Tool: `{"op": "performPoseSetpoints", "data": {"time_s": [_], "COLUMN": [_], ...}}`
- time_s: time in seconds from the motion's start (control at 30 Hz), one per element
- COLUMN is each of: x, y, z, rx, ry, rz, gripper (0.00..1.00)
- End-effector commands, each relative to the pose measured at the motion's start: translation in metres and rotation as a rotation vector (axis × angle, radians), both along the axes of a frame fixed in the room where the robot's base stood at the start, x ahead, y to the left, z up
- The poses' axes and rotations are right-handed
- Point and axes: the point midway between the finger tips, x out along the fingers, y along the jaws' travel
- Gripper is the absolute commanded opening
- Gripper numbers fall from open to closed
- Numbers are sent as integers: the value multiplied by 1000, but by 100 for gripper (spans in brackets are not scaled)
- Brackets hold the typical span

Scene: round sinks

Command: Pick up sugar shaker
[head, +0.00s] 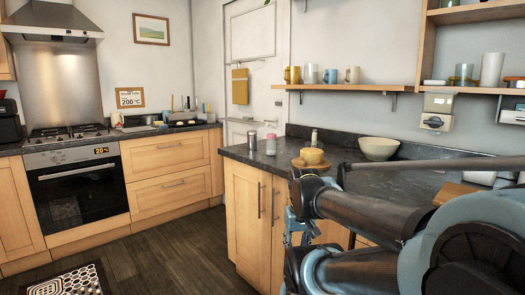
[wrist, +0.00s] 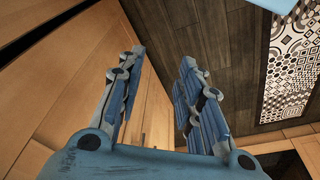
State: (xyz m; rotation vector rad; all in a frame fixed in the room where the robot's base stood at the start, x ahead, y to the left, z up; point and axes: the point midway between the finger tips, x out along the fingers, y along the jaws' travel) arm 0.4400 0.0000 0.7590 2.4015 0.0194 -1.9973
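Several small containers stand upright at the corner end of the dark counter in the head view. One is a slim grey-white container (head: 252,140), which looks most like the sugar shaker, though it is too small to be sure. Beside it is a pinkish jar (head: 271,145). Farther back is a slim pale bottle (head: 314,137). My gripper (wrist: 163,58) is open, with nothing between its blue fingers. The wrist view shows cabinet fronts and floor beyond it, and no shaker. In the head view my gripper hangs in front of the cabinets, below the counter top, partly hidden by my arm.
A yellowish bowl (head: 312,156) sits on a round wooden board near the counter's front edge. A large cream bowl (head: 379,149) stands behind it. A wall shelf (head: 345,87) with cups hangs above. The wooden floor (head: 175,245) left of the counter is clear.

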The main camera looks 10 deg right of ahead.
Motion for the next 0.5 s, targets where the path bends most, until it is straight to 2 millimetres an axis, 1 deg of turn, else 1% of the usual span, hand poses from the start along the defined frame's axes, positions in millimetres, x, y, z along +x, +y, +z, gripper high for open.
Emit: {"op": "performPoseSetpoints", "data": {"time_s": [0.2, 0.27, 0.3, 0.37, 0.4, 0.47, 0.5], "x": [0, 0, -6, -4, 0, 10, 18], "y": [0, 0, 1, 2, 4, 13, 16], "z": [0, 0, 5, 9, 13, 21, 28], "rx": [0, 1, 6, 21, 39, 77, 109], "ry": [0, 0, -11, -16, -18, -22, -26], "rz": [0, -2, -8, -32, -58, -114, -165], "gripper": [33, 47, 56, 70, 71, 71, 71]}}
